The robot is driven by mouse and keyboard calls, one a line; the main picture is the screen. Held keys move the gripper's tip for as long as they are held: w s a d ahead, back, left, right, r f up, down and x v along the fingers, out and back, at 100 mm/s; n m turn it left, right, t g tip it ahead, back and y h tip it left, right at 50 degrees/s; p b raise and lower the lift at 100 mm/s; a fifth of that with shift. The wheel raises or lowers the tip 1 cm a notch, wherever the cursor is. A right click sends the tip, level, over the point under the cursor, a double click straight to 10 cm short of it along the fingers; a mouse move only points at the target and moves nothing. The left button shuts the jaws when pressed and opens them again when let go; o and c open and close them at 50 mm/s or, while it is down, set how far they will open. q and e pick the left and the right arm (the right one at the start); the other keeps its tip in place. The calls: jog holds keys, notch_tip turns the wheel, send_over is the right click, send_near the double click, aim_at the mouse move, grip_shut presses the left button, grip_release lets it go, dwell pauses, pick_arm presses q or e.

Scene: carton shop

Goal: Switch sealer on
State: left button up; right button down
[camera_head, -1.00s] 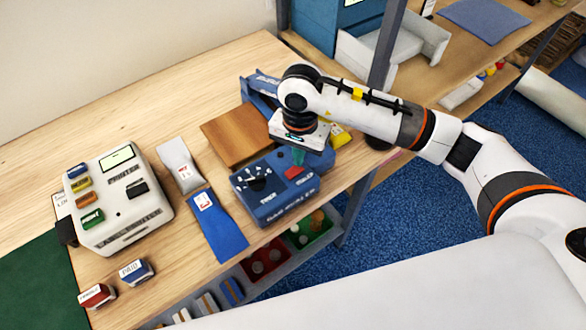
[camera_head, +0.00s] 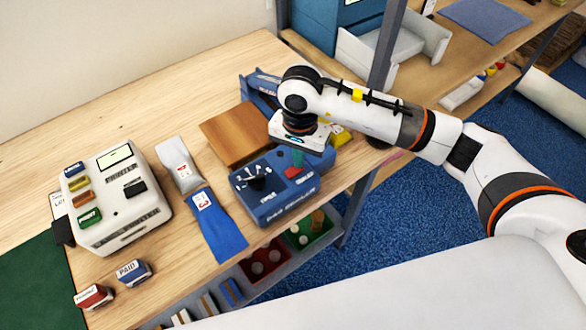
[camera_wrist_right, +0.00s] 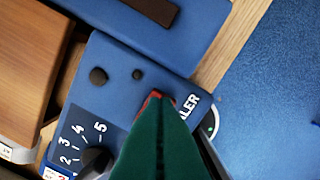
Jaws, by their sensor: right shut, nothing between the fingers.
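The sealer is a blue box (camera_head: 268,211) on the right part of the wooden bench. Its top carries a black dial (camera_head: 257,183) with numbers and a red switch (camera_head: 293,172). My right gripper (camera_head: 297,161) points down over the sealer with its green fingers shut and empty. In the right wrist view the shut fingertips (camera_wrist_right: 158,110) are right at the red switch (camera_wrist_right: 154,97) and cover most of it. I cannot tell whether they touch it or which way it is set. The dial (camera_wrist_right: 95,162) shows beside the fingers. My left gripper is not in view.
A wooden block (camera_head: 236,134) lies behind the sealer. Bins (camera_head: 306,235) sit below the bench edge. Bare wood lies at the back left.

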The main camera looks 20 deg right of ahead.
jog(key=shift+f+b, duration=0.5)
notch_tip(320, 180, up, 2)
jog(key=shift+p, duration=0.5)
jog(key=shift+r+p, duration=0.85)
jog(key=shift+r, duration=1.7)
